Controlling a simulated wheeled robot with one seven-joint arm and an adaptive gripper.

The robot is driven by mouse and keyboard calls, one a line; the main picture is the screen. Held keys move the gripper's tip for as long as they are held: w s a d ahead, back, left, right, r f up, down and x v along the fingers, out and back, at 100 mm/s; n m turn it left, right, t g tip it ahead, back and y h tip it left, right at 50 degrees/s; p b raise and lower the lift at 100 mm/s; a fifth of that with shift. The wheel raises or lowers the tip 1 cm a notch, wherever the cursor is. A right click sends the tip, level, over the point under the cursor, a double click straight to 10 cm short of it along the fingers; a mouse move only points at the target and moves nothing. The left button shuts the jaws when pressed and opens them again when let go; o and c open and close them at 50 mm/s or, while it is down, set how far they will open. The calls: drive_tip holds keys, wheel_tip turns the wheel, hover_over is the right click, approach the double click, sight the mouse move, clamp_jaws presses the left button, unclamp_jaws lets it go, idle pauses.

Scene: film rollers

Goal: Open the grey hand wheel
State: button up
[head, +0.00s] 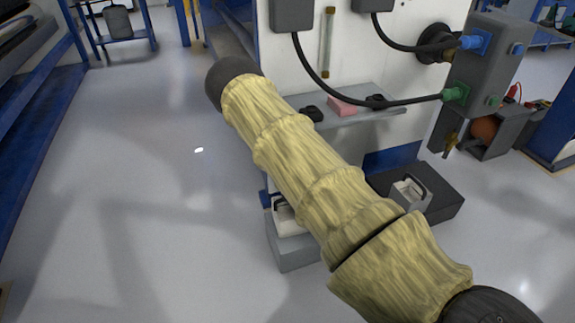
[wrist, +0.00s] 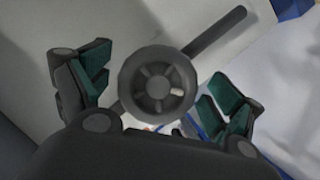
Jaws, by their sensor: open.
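The grey hand wheel (wrist: 158,86) shows in the wrist view, round and spoked, with a light-coloured small knob on its right side. It lies between the two fingers of my gripper (wrist: 158,100), which is open, with the left finger and right finger apart from the rim. Whether the wheel is between the fingertips in depth I cannot tell. In the head view my arm in its yellowish cover crosses the middle, and I cannot make out the gripper or the hand wheel there.
A dark bar (wrist: 215,32) runs behind the wheel to the upper right. Open floor (head: 120,200) lies at left.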

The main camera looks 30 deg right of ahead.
drive_tip(key=v, duration=1.1)
drive_tip(key=shift+s, duration=0.2)
drive_tip(key=shift+a+r, duration=0.1)
